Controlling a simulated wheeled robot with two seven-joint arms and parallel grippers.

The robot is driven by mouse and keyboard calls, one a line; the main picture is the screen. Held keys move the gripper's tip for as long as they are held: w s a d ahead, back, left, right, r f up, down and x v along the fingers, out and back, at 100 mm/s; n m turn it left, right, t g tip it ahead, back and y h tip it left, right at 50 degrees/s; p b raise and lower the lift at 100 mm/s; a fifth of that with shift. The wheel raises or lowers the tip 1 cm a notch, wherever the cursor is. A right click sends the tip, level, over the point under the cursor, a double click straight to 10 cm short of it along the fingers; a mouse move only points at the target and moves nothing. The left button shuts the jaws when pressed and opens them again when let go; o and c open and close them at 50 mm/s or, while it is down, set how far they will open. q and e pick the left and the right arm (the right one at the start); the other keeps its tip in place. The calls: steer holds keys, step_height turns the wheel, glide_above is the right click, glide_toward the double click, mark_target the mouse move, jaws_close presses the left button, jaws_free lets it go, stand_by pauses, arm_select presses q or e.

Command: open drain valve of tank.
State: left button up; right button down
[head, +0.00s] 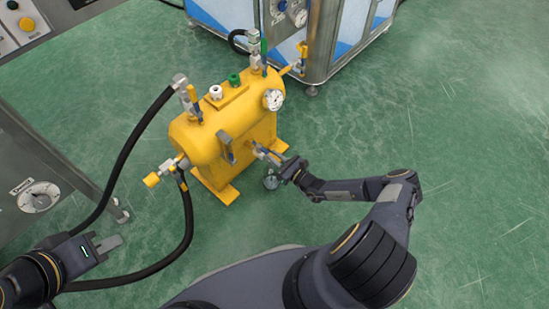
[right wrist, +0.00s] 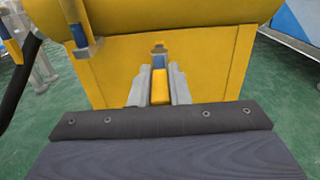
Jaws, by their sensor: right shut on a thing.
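The yellow tank (head: 225,130) stands on the green floor, and its front face fills much of the right wrist view (right wrist: 215,70). The drain valve's yellow handle (right wrist: 160,92), with a blue part at its far end, sticks out low from this face. My right gripper (head: 268,155) reaches in from the right and is shut on the handle, with one grey finger on each side in the right wrist view (right wrist: 160,80). The fingers hide part of the valve. My left gripper (head: 115,241) is at lower left, well away from the tank; its finger gap is not clear.
A pressure gauge (head: 273,99) and several smaller valves sit on the tank. Black hoses (head: 130,140) run from it at the left. A grey machine with a dial (head: 39,197) is at left, and a blue-white cabinet (head: 345,35) behind. The floor at right is clear.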

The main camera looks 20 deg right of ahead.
steer(key=shift+a, duration=0.15)
steer(key=c, duration=1.4)
jaws_free()
steer(key=p+v, duration=0.2)
steer(key=v, duration=0.6)
